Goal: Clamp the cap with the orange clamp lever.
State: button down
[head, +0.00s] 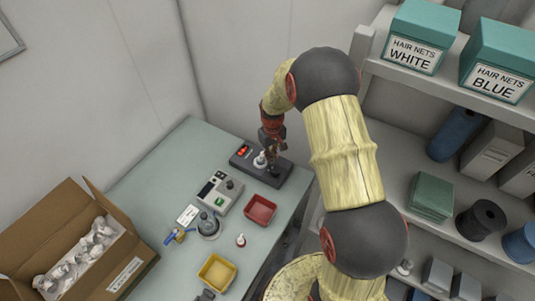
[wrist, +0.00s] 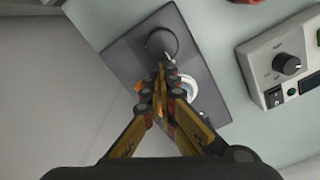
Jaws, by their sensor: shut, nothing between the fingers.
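The dark clamp fixture (head: 278,180) sits at the far end of the table. A white cap (head: 260,160) stands on it; in the wrist view the cap (wrist: 188,88) is partly hidden behind my right finger. My gripper (head: 273,148) points down over the fixture, close beside the cap. In the wrist view my gripper (wrist: 161,78) is shut and empty, its tips between the black post (wrist: 162,42) and the cap. A small orange piece, likely the clamp lever (wrist: 138,87), shows just left of the fingers; most of it is hidden. I cannot tell whether the fingers touch it.
A grey control box (head: 217,192) with a knob and green button stands near the fixture. A red tray (head: 260,210), a yellow tray (head: 216,272) and a small bottle-like part (head: 240,240) lie nearer. A cardboard box (head: 125,272) is at left, shelves at right.

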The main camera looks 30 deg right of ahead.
jog(key=shift+d, duration=0.65)
jog(key=shift+w+d, duration=0.3)
jog(key=shift+d, duration=0.1)
jog(key=shift+w+d, duration=0.15)
jog(key=shift+d, duration=0.15)
jog(key=shift+w+d, duration=0.1)
jog(key=shift+d, duration=0.1)
dwell(0.6)
jog(key=shift+w+d+f, duration=0.1)
jog(key=shift+w+d, duration=0.15)
jog(key=shift+d, duration=0.05)
dwell(0.4)
